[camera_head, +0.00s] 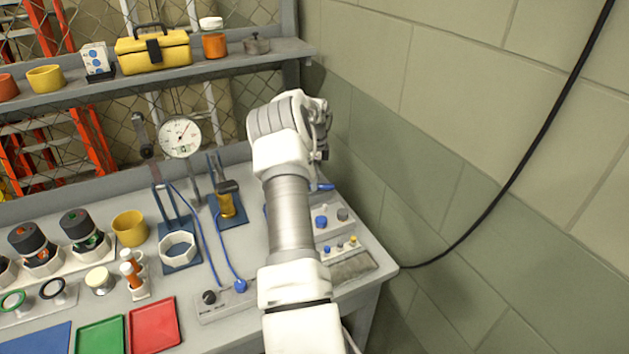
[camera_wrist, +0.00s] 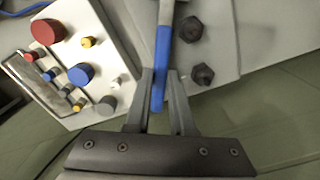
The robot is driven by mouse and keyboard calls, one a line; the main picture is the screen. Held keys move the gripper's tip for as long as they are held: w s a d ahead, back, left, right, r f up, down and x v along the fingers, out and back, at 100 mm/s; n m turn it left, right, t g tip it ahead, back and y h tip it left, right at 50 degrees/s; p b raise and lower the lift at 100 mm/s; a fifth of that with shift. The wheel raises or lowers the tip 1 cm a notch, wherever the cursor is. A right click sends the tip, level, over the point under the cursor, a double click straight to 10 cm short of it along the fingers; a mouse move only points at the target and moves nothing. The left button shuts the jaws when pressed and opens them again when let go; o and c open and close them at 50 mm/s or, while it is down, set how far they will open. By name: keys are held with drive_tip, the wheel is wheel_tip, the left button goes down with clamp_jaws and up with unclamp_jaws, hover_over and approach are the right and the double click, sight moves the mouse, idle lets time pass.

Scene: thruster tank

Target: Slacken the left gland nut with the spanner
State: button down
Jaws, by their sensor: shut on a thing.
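In the wrist view my gripper (camera_wrist: 161,75) is shut on the blue handle of the spanner (camera_wrist: 161,60). The spanner's grey metal shank runs up past the top edge, so its head is out of view. Two dark hex nuts, which look like the gland nuts, sit just right of the spanner, an upper one (camera_wrist: 188,29) and a lower one (camera_wrist: 202,75). I cannot tell which is the left one. The spanner does not visibly touch either. In the head view my arm hides the gripper and nuts; a bit of blue handle (camera_head: 322,187) shows beside it.
A control panel (camera_wrist: 105,30) with red, blue and yellow knobs lies close left of the spanner. In the head view, a dial gauge (camera_head: 181,137), a white hex ring (camera_head: 178,248) and a yellow cup (camera_head: 130,228) stand left of my arm. A block wall (camera_head: 450,150) rises at right.

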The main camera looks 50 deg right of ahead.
drive_tip(key=shift+r+p, duration=0.55)
drive_tip(key=shift+r, duration=0.55)
idle(0.3)
drive_tip(key=shift+s+d+r+p, duration=0.3)
drive_tip(key=shift+s+d+r, duration=0.15)
drive_tip(key=shift+s, duration=0.2)
drive_tip(key=shift+s+d+r+p, duration=0.25)
drive_tip(key=shift+s+d+r, duration=0.15)
drive_tip(key=shift+s+r, duration=0.2)
drive_tip(key=shift+s+d+r+p, duration=0.3)
drive_tip(key=shift+s+d+r, duration=0.15)
drive_tip(key=shift+s, duration=0.2)
drive_tip(key=shift+a, duration=0.15)
